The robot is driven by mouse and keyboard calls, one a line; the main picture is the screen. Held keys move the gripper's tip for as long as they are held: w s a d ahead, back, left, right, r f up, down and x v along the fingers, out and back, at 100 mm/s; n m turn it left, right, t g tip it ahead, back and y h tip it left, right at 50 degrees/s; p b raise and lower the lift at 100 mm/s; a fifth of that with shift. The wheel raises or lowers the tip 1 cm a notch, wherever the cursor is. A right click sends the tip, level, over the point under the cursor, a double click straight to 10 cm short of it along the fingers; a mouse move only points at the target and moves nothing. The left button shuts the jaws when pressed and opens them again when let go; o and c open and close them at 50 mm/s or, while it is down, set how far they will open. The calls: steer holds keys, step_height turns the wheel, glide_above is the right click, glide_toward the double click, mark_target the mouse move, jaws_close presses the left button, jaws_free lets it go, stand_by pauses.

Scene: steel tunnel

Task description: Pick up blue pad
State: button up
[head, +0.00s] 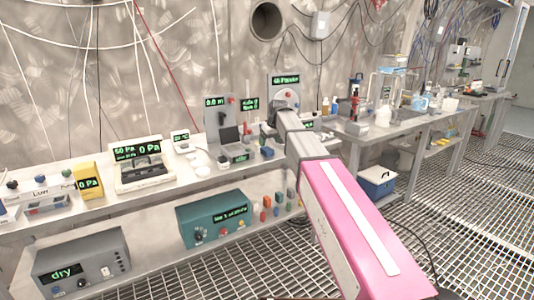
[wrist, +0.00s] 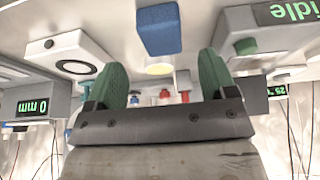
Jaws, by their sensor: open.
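The blue pad (wrist: 160,30) is a small blue block near the top middle of the wrist view, lying on the pale bench top. A small blue item on the bench in the head view (head: 267,151) looks like the same pad. My gripper (wrist: 163,78) is open, with its two green fingers spread and nothing between them. The pad lies beyond the fingertips, roughly centred on the gap and apart from both fingers. In the head view my pink and grey arm reaches over the bench, and the gripper's fingers are hard to make out.
A white block with a black ring (wrist: 78,55) and a grey box with a green button (wrist: 250,50) flank the pad. Instruments with green displays crowd the bench (head: 60,222), including a yellow meter (head: 90,182). A teal unit (head: 214,218) is on the lower shelf.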

mark_target(267, 149)
steer(key=x, duration=0.5)
steer(key=shift+s, duration=0.15)
steer(key=c, duration=1)
steer(key=shift+r, duration=0.15)
steer(key=shift+r, duration=0.55)
step_height(267, 149, up, 3)
steer(key=shift+f, duration=0.15)
steer(key=s+a+r, duration=0.2)
steer(key=a, duration=0.1)
steer(key=s+a+r, duration=0.2)
steer(key=a, duration=0.1)
steer(key=s+a+r, duration=0.2)
steer(key=a+r, duration=0.1)
steer(key=shift+s+a, duration=0.3)
steer(key=shift+a, duration=0.05)
